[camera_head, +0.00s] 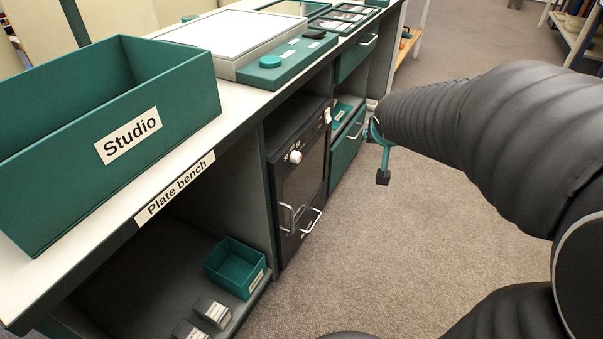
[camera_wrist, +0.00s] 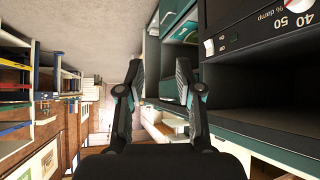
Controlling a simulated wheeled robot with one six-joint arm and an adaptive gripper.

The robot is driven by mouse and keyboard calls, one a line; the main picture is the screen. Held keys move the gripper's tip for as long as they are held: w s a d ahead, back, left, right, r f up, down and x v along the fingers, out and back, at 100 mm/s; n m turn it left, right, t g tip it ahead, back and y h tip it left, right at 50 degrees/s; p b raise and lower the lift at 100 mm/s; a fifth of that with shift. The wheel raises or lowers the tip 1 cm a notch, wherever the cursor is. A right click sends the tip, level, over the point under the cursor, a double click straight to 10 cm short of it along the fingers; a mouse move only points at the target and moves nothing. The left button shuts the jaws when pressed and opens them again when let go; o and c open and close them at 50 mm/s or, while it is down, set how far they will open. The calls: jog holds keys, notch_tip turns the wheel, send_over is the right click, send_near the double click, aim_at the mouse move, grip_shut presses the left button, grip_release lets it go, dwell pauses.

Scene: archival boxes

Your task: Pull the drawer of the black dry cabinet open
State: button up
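The black dry cabinet (camera_head: 302,165) is built into the bench front, with pale knobs on its upper part. Two silver handles show low on its front: an upright one (camera_head: 287,216) and a horizontal one (camera_head: 311,221). The drawer's edges are too dark to tell clearly. In the wrist view the cabinet (camera_wrist: 270,85) is at the right, with a dial marked "% damp" and a dark recess. My gripper (camera_head: 380,155) is to the right of the cabinet, apart from its handles, mostly hidden by my arm. In the wrist view my gripper (camera_wrist: 158,88) is open, with nothing between its fingers.
The plate bench (camera_head: 175,190) carries a green Studio box (camera_head: 130,125) and a white-topped box (camera_head: 235,35). A small green bin (camera_head: 235,266) sits on the lower shelf. Green drawers (camera_head: 347,150) are beyond the cabinet. Carpet (camera_head: 370,260) before the cabinet is clear.

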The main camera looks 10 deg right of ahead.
jog(key=w+d+f+t+y+b, duration=0.1)
jog(key=w+d+f+y, duration=0.1)
jog(key=w+f, duration=0.75)
jog(key=w+d+f+t+y+b, duration=0.1)
jog(key=w+d+f+y, duration=0.2)
jog(key=w+f, duration=0.6)
jog(key=m+g+y+b, duration=0.15)
jog(key=m+y, duration=0.25)
jog(key=y, duration=0.7)
send_near(314, 224)
jog(key=x, duration=1)
jog(key=shift+f, duration=0.3)
grip_shut()
